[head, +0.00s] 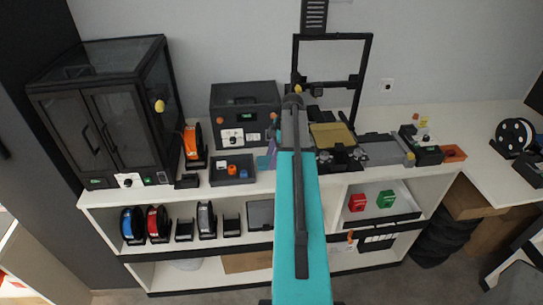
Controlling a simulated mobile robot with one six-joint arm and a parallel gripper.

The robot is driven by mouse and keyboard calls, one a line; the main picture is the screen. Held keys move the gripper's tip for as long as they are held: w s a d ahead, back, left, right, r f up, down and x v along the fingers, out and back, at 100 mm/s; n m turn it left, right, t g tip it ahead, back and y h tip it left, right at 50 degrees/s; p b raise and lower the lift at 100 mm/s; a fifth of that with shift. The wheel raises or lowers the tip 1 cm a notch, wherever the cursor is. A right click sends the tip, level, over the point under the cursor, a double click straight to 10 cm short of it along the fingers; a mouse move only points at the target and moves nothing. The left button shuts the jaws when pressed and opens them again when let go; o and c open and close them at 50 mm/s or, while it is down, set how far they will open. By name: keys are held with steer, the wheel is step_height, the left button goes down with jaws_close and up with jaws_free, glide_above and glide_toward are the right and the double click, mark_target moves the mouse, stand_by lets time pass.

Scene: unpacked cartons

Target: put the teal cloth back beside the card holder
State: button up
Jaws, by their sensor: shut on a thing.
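My arm reaches up the middle of the head view to the bench. My gripper (273,143), small and partly hidden by my arm, is at the bench just left of it. It is shut on what looks like the teal cloth (264,162), a small teal patch at the bench's front part, right of the dark tray. Its lower edge is too small to tell whether it touches the bench. The card holder (424,148) seems to be the dark box with coloured cards standing above it, at the right end of the bench, well right of my gripper.
Left of my gripper are a dark tray (232,170) with small parts, a dark control box (245,115), an orange spool (193,145) and a glass-door cabinet (110,110). A printer with a black frame (368,70) stands right of my arm. An orange bin (453,153) sits at the right end.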

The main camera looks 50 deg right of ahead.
steer(key=shift+f+b, duration=0.4)
steer(key=shift+f, duration=0.55)
stand_by(0.5)
steer(key=o, duration=1.2)
steer(key=shift+r, duration=0.2)
steer(key=shift+b+v, duration=2.1)
steer(key=shift+v, duration=4.65)
